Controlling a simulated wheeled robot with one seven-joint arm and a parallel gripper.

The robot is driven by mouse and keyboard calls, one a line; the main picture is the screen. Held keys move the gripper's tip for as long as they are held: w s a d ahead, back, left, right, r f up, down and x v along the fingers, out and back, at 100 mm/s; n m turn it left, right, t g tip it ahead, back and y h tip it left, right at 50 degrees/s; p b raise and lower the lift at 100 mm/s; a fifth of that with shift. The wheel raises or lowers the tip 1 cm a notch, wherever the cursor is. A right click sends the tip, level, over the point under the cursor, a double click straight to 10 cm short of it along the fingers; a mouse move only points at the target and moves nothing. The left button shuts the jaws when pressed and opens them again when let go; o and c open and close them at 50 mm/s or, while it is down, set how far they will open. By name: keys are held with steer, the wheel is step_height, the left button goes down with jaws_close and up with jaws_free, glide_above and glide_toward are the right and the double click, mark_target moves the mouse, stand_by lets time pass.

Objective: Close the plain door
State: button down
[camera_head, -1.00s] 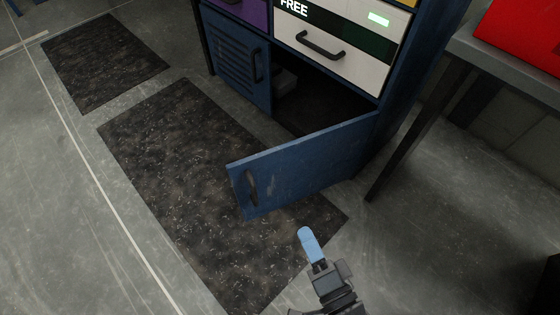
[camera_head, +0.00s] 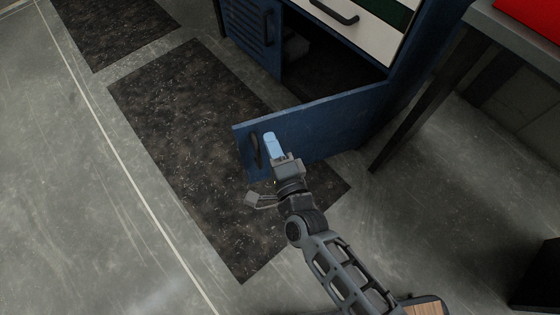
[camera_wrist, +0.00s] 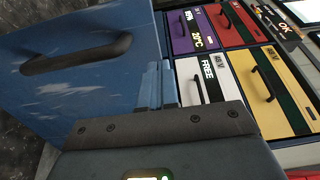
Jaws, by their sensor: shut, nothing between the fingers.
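The plain blue door (camera_head: 325,127) of the low cabinet stands open, swung out from its hinge side at the right. A dark handle (camera_head: 256,150) is near its free edge. My gripper (camera_head: 271,145) is shut and empty, with its light blue fingers at the door's outer face, just right of the handle; I cannot tell whether they touch it. In the wrist view the door (camera_wrist: 130,50) fills the left, with its handle (camera_wrist: 78,52) at upper left, and the fingers (camera_wrist: 168,85) show close beside the door panel.
The louvred blue door (camera_head: 253,38) left of the opening is closed. A white drawer (camera_head: 350,25) is above the opening. A dark table leg (camera_head: 420,110) stands to the right. Dark mats (camera_head: 190,130) lie on the floor, which is clear at left.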

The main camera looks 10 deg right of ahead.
mark_target(262, 121)
steer(key=x, duration=0.3)
steer(key=shift+w+b, duration=0.3)
steer(key=shift+w+a, duration=0.1)
steer(key=shift+w, duration=0.1)
